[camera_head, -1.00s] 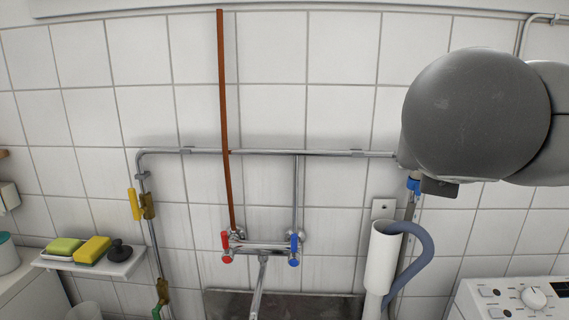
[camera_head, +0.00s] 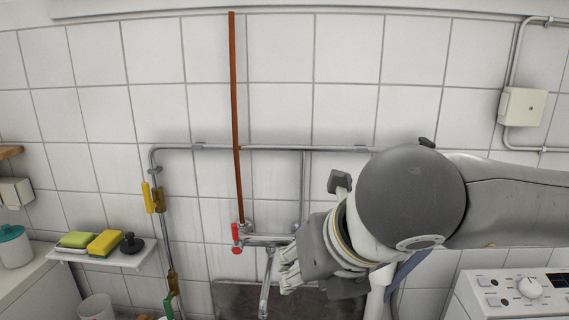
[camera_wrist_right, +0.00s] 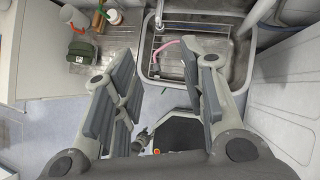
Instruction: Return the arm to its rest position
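My right arm (camera_head: 410,200) reaches in from the right of the head view, bent in front of the tiled wall. Its lower part points down and left, in front of the tap area. My right gripper (camera_wrist_right: 168,70) shows in the right wrist view with its two fingers wide apart. Nothing is between the fingers; the floor and a sink lie beyond them. My left arm and gripper are not in view.
A tap (camera_head: 265,240) with a red handle is on the wall, partly behind my arm. A shelf (camera_head: 75,254) with sponges is at left, a washing machine (camera_head: 510,293) at lower right. The sink (camera_wrist_right: 240,60) holds a wire rack.

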